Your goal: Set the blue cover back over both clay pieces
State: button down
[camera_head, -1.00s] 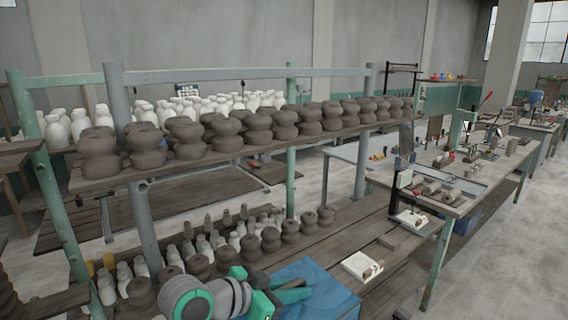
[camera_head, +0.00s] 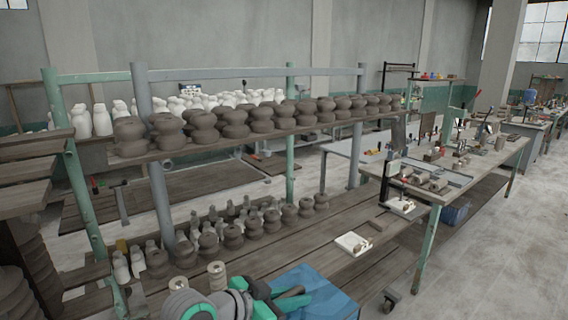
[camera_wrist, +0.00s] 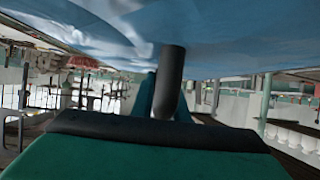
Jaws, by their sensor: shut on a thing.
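The blue cover (camera_head: 330,288) is a creased sheet at the bottom centre of the head view, cut off by the lower edge. My gripper (camera_head: 291,298), green and dark grey, is shut on its left side. In the wrist view the cover (camera_wrist: 215,30) spreads across the whole top, above my gripper (camera_wrist: 168,90). Two pale, ringed pieces, which may be the clay pieces, stand left of my gripper: one piece (camera_head: 217,276) and a second piece (camera_head: 181,285). They are uncovered. What lies under the cover is hidden.
Dark pots (camera_head: 235,122) line the upper shelf, with more pots (camera_head: 250,226) on the lower boards. A shelf post (camera_head: 158,180) stands behind the pale pieces. A white slab (camera_head: 352,244) lies on the lower boards to the right; bare planks (camera_head: 310,245) lie between.

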jog(key=s+f+n+t+y, duration=0.1)
jog(key=s+f+n+y, duration=0.1)
jog(key=f, duration=1.4)
jog(key=s+a+f+n+t+y, duration=0.1)
jog(key=s+f+n+t+y, duration=0.1)
jog(key=f, duration=1.4)
jog(key=s+a+f+n+t+y, duration=0.1)
jog(key=f+n+y, duration=0.5)
jog(key=f, duration=0.9)
jog(key=s+t, duration=0.1)
jog(key=s, duration=0.1)
jog(key=shift+s+a+f, duration=0.25)
jog(key=shift+s+f, duration=0.1)
jog(key=shift+f, duration=0.05)
